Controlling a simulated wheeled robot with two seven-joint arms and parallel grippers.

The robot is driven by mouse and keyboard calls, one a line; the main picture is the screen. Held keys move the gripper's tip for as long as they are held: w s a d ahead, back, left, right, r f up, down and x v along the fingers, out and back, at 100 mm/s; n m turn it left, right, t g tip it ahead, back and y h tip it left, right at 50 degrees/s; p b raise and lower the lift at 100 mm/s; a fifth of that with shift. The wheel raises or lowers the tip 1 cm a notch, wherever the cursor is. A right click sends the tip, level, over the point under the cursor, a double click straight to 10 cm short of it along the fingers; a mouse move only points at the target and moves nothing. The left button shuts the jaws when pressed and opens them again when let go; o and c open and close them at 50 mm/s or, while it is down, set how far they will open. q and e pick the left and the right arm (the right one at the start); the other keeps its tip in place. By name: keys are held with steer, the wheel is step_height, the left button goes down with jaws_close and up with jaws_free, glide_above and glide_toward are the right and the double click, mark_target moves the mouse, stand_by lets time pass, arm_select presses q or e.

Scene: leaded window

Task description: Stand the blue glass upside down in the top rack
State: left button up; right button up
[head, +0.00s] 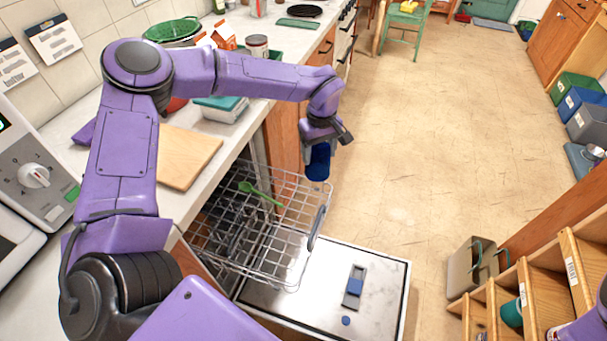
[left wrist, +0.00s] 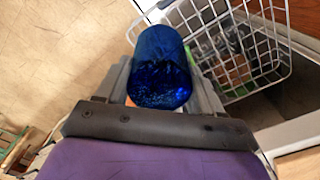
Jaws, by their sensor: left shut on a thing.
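The blue glass (head: 318,164) is held by my left gripper (head: 317,148), which is shut on it. The glass hangs below the gripper, just beyond the far right corner of the pulled-out top rack (head: 283,262). In the left wrist view the dark blue glass (left wrist: 162,65) sits between the fingers (left wrist: 160,88), with the white wire rack (left wrist: 285,45) beside it to the right. I cannot tell which end of the glass is its mouth. My right gripper is not in view.
A green utensil (head: 260,193) lies in the rack. The open dishwasher door (head: 385,275) is below it. The counter (head: 228,133) with a cutting board (head: 185,157) runs along the left. Wooden shelves (head: 540,270) stand at the right. The floor (head: 420,150) between is clear.

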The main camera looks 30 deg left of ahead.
arm_select(q)
steer(key=s+a+f+n+b, duration=0.1)
steer(key=f+b, duration=0.2)
steer(key=f, duration=0.3)
steer(key=a+f+n+b, duration=0.1)
steer(key=f+n+b, duration=0.1)
steer(key=f+b, duration=0.2)
steer(key=s+a+f+n+b, duration=0.1)
steer(key=a+f+b, duration=0.1)
steer(key=f, duration=0.8)
steer(key=shift+s+f+n+b, duration=0.1)
steer(key=shift+s+n+b, duration=0.3)
steer(key=shift+b, duration=0.3)
steer(key=shift+f+b, duration=0.4)
steer(key=shift+f, duration=0.2)
steer(key=o, duration=1.4)
